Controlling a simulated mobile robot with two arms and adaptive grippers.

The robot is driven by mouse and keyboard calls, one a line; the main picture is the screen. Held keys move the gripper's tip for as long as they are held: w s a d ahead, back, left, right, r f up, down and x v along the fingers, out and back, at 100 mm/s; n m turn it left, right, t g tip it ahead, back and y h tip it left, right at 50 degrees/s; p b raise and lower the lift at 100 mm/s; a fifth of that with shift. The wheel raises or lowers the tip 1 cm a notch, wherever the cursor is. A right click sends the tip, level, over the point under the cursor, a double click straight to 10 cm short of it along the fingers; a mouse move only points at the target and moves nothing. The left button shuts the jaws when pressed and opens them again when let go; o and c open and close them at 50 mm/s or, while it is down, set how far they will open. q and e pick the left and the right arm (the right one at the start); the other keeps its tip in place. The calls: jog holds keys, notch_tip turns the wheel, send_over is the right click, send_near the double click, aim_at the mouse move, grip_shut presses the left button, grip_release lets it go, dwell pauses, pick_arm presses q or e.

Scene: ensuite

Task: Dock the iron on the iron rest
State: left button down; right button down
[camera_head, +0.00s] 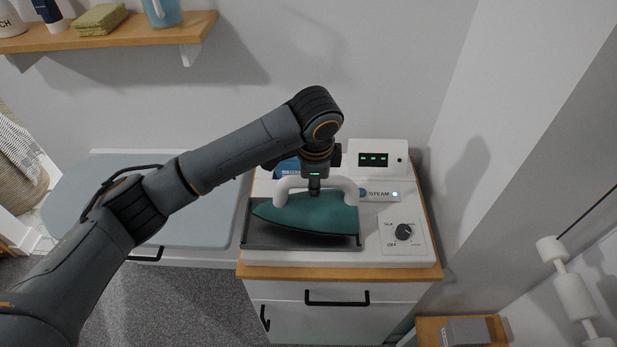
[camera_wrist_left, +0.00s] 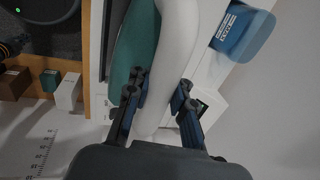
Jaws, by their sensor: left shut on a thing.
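The iron (camera_head: 312,216) has a teal body and a white handle (camera_head: 316,184). In the head view it is at the dark grey iron rest (camera_head: 256,236), on the left part of a white steam station, its tip pointing left. Whether its sole touches the rest is hard to tell. My left gripper (camera_head: 314,190) comes down from above and is shut on the white handle. In the left wrist view the two fingers (camera_wrist_left: 160,105) lie on either side of the handle (camera_wrist_left: 172,60), with the teal body (camera_wrist_left: 133,50) beside it. My right gripper is not in view.
The steam station has a dial panel (camera_head: 404,234), a steam panel (camera_head: 380,192) and a display box (camera_head: 375,158). It stands on a wood-topped cabinet (camera_head: 340,272). A pale ironing board (camera_head: 200,218) is to the left. A wall shelf (camera_head: 110,36) with items is above left.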

aim_at(313, 200)
pick_arm(q)
jog(key=shift+p+x, duration=0.55)
jog(key=shift+x, duration=0.35)
jog(key=shift+s+f, duration=0.2)
jog(key=shift+f, duration=0.25)
jog(key=c, duration=1.7)
grip_release()
jog(key=shift+f, duration=0.15)
jog(key=o, duration=0.5)
jog(key=shift+s, duration=0.1)
jog(key=shift+o, duration=0.2)
jog(key=b+v, duration=0.2)
jog(key=v, duration=1)
jog(key=shift+b, duration=0.3)
